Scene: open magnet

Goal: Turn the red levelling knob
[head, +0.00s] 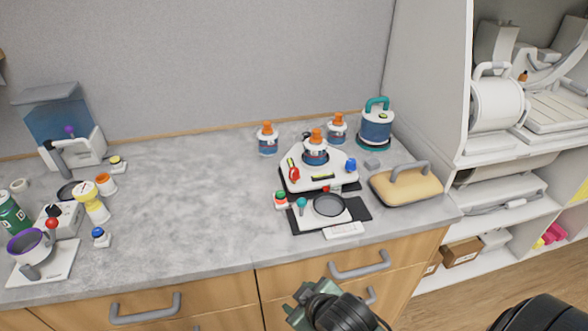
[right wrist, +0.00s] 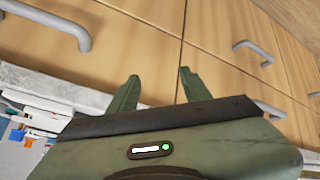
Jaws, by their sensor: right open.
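A red knob (head: 293,170) is on the left side of a white device (head: 330,183) on the counter. The device also has a blue knob (head: 351,165) at its right and a yellow-green strip, perhaps a level vial (head: 323,177), at its front. A jar with an orange cap (head: 316,146) is on top. My right gripper (head: 300,303) is low in front of the drawers, below the counter edge and well apart from the red knob. The right wrist view shows its two green fingers (right wrist: 159,77) apart with nothing between them. My left gripper is not in view.
The middle counter (head: 190,205) is clear. Drawer handles (head: 360,265) stick out near my right gripper.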

